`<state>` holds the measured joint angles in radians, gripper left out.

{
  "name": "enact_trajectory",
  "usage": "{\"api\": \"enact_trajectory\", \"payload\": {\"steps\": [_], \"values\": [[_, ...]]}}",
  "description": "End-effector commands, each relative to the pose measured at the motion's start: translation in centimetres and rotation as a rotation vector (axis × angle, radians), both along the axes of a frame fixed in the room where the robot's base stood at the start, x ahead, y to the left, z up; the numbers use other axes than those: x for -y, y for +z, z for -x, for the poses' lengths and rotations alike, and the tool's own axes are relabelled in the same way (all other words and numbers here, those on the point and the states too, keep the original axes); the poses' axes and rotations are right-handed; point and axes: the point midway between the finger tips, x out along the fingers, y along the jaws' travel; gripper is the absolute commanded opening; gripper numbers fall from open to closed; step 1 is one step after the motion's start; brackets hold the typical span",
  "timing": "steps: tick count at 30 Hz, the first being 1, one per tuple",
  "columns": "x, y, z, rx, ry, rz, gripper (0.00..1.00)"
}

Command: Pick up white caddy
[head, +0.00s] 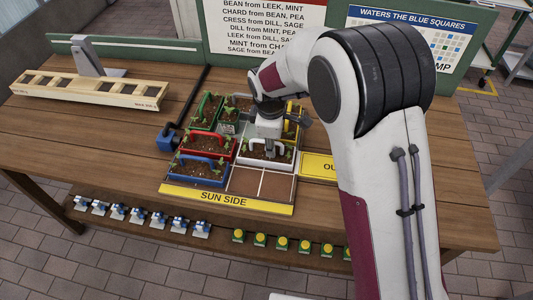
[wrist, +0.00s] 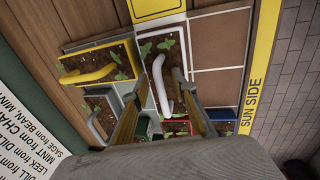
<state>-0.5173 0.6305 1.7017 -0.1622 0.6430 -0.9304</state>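The white caddy (head: 264,165) holds soil and seedlings and sits in a compartment tray on the table. In the wrist view its white handle (wrist: 160,84) runs between my two spread fingers. My gripper (head: 268,142) is directly over the caddy in the head view and hides part of it. In the wrist view my gripper (wrist: 164,96) is open, with one finger on each side of the handle. I cannot tell whether either finger touches it.
A yellow caddy (wrist: 88,74), a grey caddy, red caddy (head: 207,146), blue caddy (head: 197,171) and green caddies crowd close by. Two bare compartments (head: 262,183) lie on the sun side. A wooden rack (head: 90,88) stands at left; small clips and yellow-green items line the front shelf.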

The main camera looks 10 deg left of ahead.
Motion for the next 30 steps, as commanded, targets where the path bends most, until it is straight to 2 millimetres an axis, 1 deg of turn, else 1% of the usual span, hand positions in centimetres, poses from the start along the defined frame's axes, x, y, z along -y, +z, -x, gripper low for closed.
{"api": "enact_trajectory", "payload": {"steps": [11,12,15,26,30], "values": [[0.00,0.04,0.00,0.000,0.000,0.000,0.27],[0.00,0.04,0.00,0.000,0.000,0.000,0.24],[0.00,0.04,0.00,0.000,0.000,0.000,0.00],[-0.02,0.12,-0.04,0.002,0.000,-0.001,0.00],[-0.04,0.47,-0.07,0.003,0.000,-0.001,0.00]]}}
